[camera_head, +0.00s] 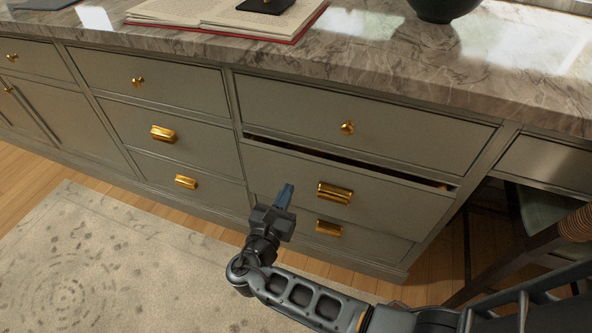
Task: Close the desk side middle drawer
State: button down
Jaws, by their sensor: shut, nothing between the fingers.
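The desk side middle drawer (388,197) is in the right-hand drawer column. It stands slightly open, with a dark gap along its top edge. It has a gold cup handle (334,193) at its middle. My gripper (284,196) is shut and empty, in front of the left part of this drawer and left of the handle. I cannot tell whether the fingertips touch the drawer front. My arm reaches in from the bottom right and hides part of the lower drawer (384,246).
The drawer above (440,134) is shut, and the column to the left looks shut too. A book (222,14) and a dark bowl (443,8) rest on the marble top (375,52). A chair (550,232) stands at the right. A rug (110,262) covers the floor at left.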

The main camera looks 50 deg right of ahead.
aim_at(301, 163)
jog(key=x, duration=0.8)
